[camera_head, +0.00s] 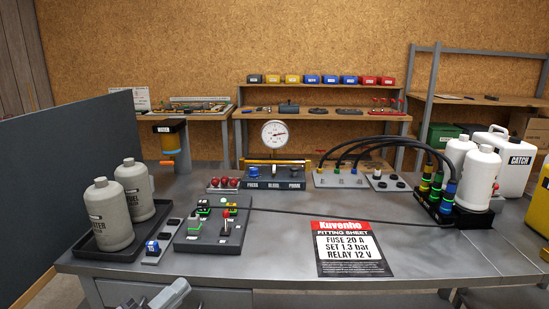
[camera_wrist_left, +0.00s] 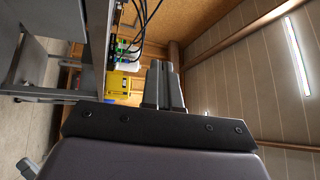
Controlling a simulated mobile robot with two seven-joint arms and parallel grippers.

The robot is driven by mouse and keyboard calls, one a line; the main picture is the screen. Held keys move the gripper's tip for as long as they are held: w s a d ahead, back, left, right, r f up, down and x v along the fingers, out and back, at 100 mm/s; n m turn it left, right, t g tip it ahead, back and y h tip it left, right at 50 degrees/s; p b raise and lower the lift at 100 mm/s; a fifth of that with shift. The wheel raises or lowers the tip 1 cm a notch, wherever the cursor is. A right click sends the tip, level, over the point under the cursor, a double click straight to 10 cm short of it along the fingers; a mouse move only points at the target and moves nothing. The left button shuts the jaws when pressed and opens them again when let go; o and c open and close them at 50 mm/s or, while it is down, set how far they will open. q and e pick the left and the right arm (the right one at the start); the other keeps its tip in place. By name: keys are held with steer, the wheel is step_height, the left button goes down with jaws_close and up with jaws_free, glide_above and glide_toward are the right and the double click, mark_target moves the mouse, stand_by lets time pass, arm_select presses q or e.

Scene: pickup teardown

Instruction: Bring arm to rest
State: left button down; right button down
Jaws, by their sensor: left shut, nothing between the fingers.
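My left gripper (camera_head: 172,294) shows at the bottom edge of the head view, in front of the workbench (camera_head: 280,262) and below its front edge. In the left wrist view its two grey fingers (camera_wrist_left: 163,84) lie together, shut, with nothing between them. The gripper is apart from everything on the bench. The rest of the left arm is mostly out of the head view. My right gripper is not seen.
On the bench stand a tray with two grey bottles (camera_head: 112,214), a switch panel (camera_head: 213,231), a gauge (camera_head: 274,134), a fitting sheet (camera_head: 350,249) and white bottles (camera_head: 478,178). A dark partition (camera_head: 75,180) rises at left. The front middle of the bench is clear.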

arm_select(q)
steer(key=s+a+f+n+g+y, duration=0.1)
steer(key=s+f+n+g+y, duration=0.2)
steer(key=s+f+n, duration=0.7)
steer(key=s+a+f+n+g+y, duration=0.1)
steer(key=s+f+n+g+y, duration=0.2)
steer(key=s+f+n+y, duration=0.4)
steer(key=s+f+n, duration=0.3)
steer(key=f+n, duration=0.1)
steer(key=f, duration=0.3)
steer(key=shift+a+f, duration=0.15)
steer(key=shift+f, duration=0.05)
